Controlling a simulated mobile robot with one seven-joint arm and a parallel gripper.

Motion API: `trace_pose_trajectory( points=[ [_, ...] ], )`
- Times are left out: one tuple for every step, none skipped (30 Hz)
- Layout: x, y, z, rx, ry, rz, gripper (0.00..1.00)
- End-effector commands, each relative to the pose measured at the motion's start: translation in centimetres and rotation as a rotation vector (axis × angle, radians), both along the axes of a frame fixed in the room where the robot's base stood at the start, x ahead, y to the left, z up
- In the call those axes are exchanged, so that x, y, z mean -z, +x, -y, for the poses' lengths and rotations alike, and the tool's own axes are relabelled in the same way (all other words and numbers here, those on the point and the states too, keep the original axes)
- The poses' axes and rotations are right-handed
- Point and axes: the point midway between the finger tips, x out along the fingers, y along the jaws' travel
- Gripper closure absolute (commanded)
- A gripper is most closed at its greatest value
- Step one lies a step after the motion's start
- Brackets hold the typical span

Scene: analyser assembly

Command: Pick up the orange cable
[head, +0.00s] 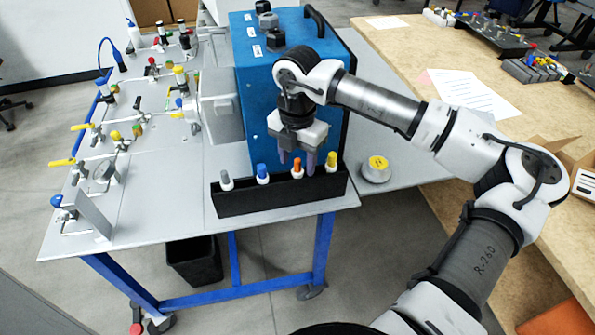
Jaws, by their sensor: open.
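A black holder (282,198) at the table's front edge bears a row of upright plugs. The orange cable's plug (297,170) is third from the left, with an orange top and a white lower part. Its lower part is hidden inside the holder. My gripper (297,161) points down over the holder and is open. Its two fingers appear to the left and right of the orange plug, with a gap between them. I cannot tell whether either finger touches it or how the depths line up.
Grey (226,180), blue (262,174) and yellow (331,162) plugs stand in the same holder. A blue analyser box (256,110) rises close behind. A round yellow-topped object (377,165) is to the right. Valves and tubing fill the table's left side.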

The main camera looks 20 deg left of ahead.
Motion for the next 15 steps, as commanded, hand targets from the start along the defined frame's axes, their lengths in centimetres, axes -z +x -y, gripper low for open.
trace_pose_trajectory(
  points=[
    [0.36, -0.05, 0.01, 0.0, 0.0, -0.002, 0.5],
    [0.55, -0.04, 0.01, 0.0, 0.0, -0.002, 0.5],
    [0.73, -0.03, 0.0, 0.0, 0.001, -0.001, 0.5],
    [0.8, -0.01, 0.0, 0.0, 0.001, 0.0, 0.5],
    [0.85, -0.01, 0.0, 0.0, 0.001, 0.0, 0.5],
    [0.86, 0.0, 0.0, 0.0, 0.001, 0.001, 0.5],
    [0.86, 0.01, 0.01, 0.001, 0.001, 0.001, 0.5],
    [0.86, 0.01, 0.01, 0.001, 0.001, 0.001, 0.5],
    [0.85, 0.0, 0.01, 0.0, 0.001, 0.001, 0.5],
    [0.85, 0.0, 0.01, 0.0, 0.001, 0.001, 0.52],
    [0.84, 0.0, 0.01, 0.0, 0.001, 0.001, 0.56],
    [0.84, 0.0, 0.01, 0.001, 0.001, 0.001, 0.62],
    [0.83, 0.0, 0.01, 0.001, 0.001, 0.0, 0.66],
    [0.83, 0.0, 0.01, 0.001, 0.001, 0.0, 0.7],
    [0.83, 0.01, 0.01, 0.001, 0.001, 0.0, 0.75]
  ],
)
